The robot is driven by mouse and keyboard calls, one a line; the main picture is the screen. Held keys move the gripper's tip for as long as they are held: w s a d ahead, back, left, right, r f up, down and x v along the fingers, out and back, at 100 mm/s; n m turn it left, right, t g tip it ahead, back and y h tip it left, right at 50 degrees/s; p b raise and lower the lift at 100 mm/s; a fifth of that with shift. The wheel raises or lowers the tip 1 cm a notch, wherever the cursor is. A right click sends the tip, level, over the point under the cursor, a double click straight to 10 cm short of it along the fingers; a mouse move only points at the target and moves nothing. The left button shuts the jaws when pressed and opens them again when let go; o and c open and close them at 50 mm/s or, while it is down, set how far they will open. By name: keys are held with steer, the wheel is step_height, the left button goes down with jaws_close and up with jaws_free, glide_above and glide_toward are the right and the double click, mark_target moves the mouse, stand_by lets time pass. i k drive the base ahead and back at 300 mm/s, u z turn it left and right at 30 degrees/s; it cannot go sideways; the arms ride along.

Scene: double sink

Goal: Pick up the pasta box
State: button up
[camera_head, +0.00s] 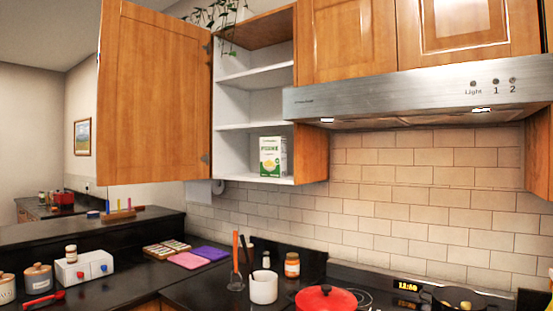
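The pasta box (272,157) is a small white and green carton with a yellow picture on its front. It stands upright on the bottom shelf of the open wall cabinet (230,160), toward the right side, near the front opening. Its label is too small to read surely.
The cabinet door (153,95) is swung wide open to the left. A range hood (420,97) juts out at the right. Below are a red pot (326,299), a white cup (263,287), a utensil holder (236,281), an orange-brown jar (292,265) and purple mats (208,253).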

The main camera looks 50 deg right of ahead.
mark_target(272, 150)
steer(key=u, duration=0.05)
steer(key=i, duration=1)
steer(key=z, duration=0.05)
